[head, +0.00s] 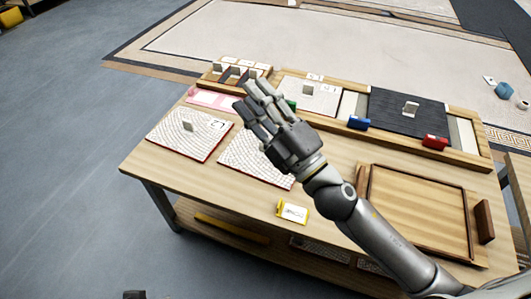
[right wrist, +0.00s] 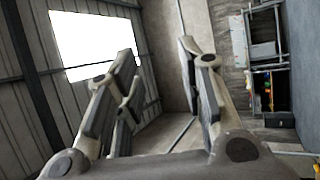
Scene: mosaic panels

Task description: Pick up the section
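Several mosaic sections lie on the wooden table, and I cannot tell which one the task means. A white section (head: 183,140) with a small upright grip and a label lies at the left. A second white section (head: 240,155) lies beside it, partly hidden by my right gripper. Another white section (head: 318,100) and a dark section (head: 385,105), each with a grip, lie in the frame at the back. My right gripper (head: 256,98) is above the table, open and empty. The right wrist view shows its spread fingers (right wrist: 160,62) against walls and a bright window.
An empty wooden tray (head: 415,210) is at the right. A yellow card holder (head: 292,212) stands at the front. Blue (head: 359,123) and red (head: 434,141) blocks sit along the back frame. The front left tabletop is clear.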

